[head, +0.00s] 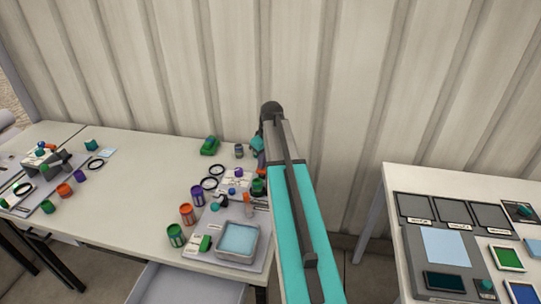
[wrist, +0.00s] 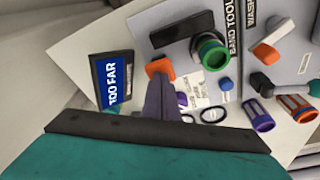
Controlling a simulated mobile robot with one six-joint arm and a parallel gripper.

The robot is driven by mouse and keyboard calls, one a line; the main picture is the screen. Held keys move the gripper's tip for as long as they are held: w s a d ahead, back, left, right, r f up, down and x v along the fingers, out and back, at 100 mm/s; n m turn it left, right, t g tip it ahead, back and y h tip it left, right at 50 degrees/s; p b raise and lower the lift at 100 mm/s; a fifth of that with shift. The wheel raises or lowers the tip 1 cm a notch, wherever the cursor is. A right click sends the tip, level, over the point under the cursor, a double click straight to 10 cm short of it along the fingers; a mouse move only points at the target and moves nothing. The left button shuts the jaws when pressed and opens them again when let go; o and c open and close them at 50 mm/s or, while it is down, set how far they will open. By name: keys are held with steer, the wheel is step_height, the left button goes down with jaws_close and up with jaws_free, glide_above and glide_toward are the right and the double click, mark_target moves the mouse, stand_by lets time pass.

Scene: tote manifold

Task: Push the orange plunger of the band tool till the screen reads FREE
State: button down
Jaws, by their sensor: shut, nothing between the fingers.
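In the wrist view the screen (wrist: 115,78) is a dark-framed panel with a blue display that reads TOO FAR. The orange plunger (wrist: 160,67) is a small block just beyond my fingertips. My gripper (wrist: 162,84) is shut and empty, its tips at the plunger's near edge; I cannot tell whether they touch.
The table's middle is clear. A second table (head: 388,212) with panels stands right.

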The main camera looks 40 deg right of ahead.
steer(key=shift+b+x, duration=0.35)
steer(key=shift+x, duration=0.55)
steer(key=shift+s, duration=0.2)
steer(key=shift+w+p+v, duration=0.15)
steer(key=shift+p+v, duration=0.35)
steer(key=shift+v, duration=0.25)
steer(key=shift+w+p+v, duration=0.15)
steer(key=shift+p+v, duration=0.35)
steer(key=shift+v, duration=0.3)
steer(key=shift+w, duration=0.1)
